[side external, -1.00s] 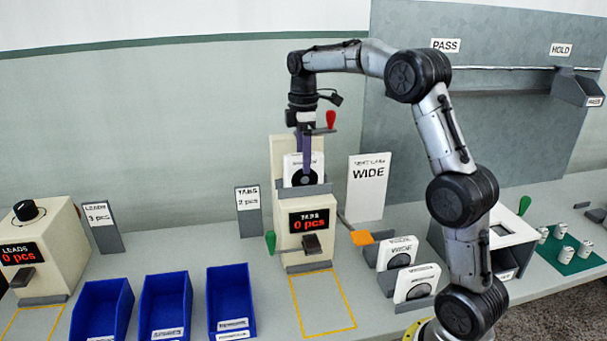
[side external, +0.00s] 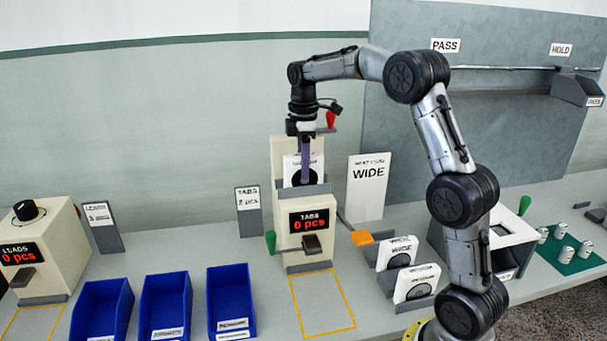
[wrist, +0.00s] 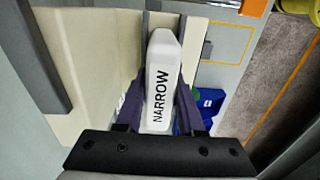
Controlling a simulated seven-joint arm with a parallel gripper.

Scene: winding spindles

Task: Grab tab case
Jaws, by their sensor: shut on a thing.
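A white case marked NARROW (wrist: 160,85) stands upright in the top holder of the cream TABS dispenser (side external: 285,240). It also shows in the side view (side external: 291,166), with a dark round disc on its face. My gripper (side external: 305,168) points down from above with its purple fingers on either side of this case, shut on it. The fingers partly cover the case in the side view. The TABS display (side external: 309,221) reads 0 pcs. A card beside it (side external: 368,187) reads WIDE.
Two more white cases, a rear one (side external: 398,252) and a front one (side external: 416,283), stand in grey holders on the right. Blue bins (side external: 231,300) line the front left.

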